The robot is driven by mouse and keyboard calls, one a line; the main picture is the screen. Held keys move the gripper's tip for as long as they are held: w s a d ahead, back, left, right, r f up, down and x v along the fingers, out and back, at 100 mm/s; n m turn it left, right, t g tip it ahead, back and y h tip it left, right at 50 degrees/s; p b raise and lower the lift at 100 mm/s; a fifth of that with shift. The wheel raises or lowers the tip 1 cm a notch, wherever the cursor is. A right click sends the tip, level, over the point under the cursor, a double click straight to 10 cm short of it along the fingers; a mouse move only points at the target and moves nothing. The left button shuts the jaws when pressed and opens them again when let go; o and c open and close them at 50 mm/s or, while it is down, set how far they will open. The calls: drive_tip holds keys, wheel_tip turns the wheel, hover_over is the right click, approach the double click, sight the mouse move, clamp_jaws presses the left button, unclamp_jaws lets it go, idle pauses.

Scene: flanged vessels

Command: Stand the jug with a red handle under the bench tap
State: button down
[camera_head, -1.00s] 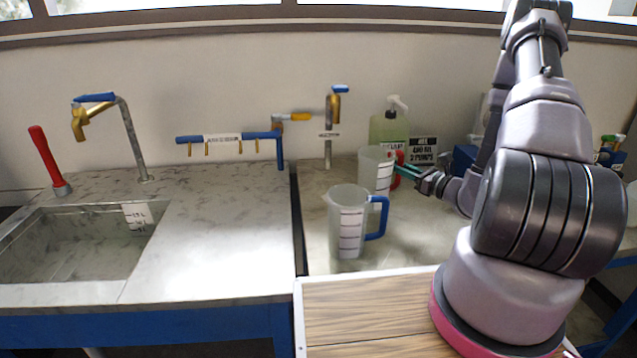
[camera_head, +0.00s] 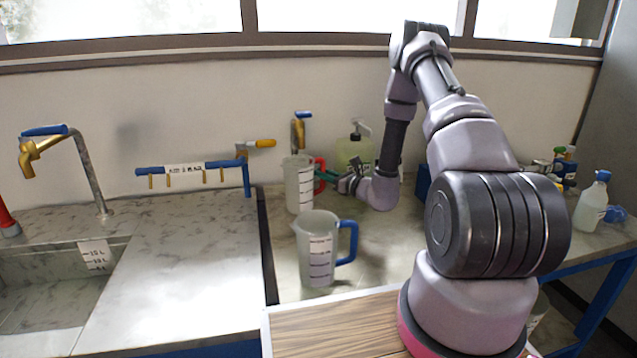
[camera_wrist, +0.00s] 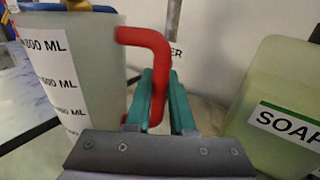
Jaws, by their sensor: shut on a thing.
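The clear jug with a red handle (camera_head: 298,187) is upright on or just above the bench, towards the wall. It shows at the left of the wrist view (camera_wrist: 72,85) with its volume labels facing me. My gripper (camera_head: 328,178) reaches in from the right. In the wrist view its teal fingers (camera_wrist: 160,100) are shut on the red handle (camera_wrist: 157,55). The bench tap (camera_head: 299,130), brass with a blue lever, is directly above the jug in the head view. The jug hides its lower post. I cannot tell whether the spout lines up in depth or whether the jug's base touches the bench.
A blue-handled jug (camera_head: 318,250) stands nearer me, in front. A soap bottle (camera_head: 353,153) is close to the right of my gripper, also in the wrist view (camera_wrist: 275,105). A blue manifold (camera_head: 192,170) and a sink with its own tap (camera_head: 45,150) are at left.

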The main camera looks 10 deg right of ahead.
sight(324, 184)
drive_tip(key=shift+w+a, duration=0.15)
drive_tip(key=shift+w, duration=0.05)
drive_tip(key=shift+w+a+f, duration=0.1)
drive_tip(key=shift+w+f, duration=0.05)
drive_tip(key=shift+f, duration=0.45)
drive_tip(key=shift+w+a+f, duration=0.15)
drive_tip(key=shift+w+f, duration=0.05)
drive_tip(key=shift+f, duration=0.35)
drive_tip(key=shift+w+a+f, duration=0.1)
drive_tip(key=shift+w+f, duration=0.05)
drive_tip(key=shift+f, duration=0.55)
drive_tip(key=c, duration=0.8)
unclamp_jaws()
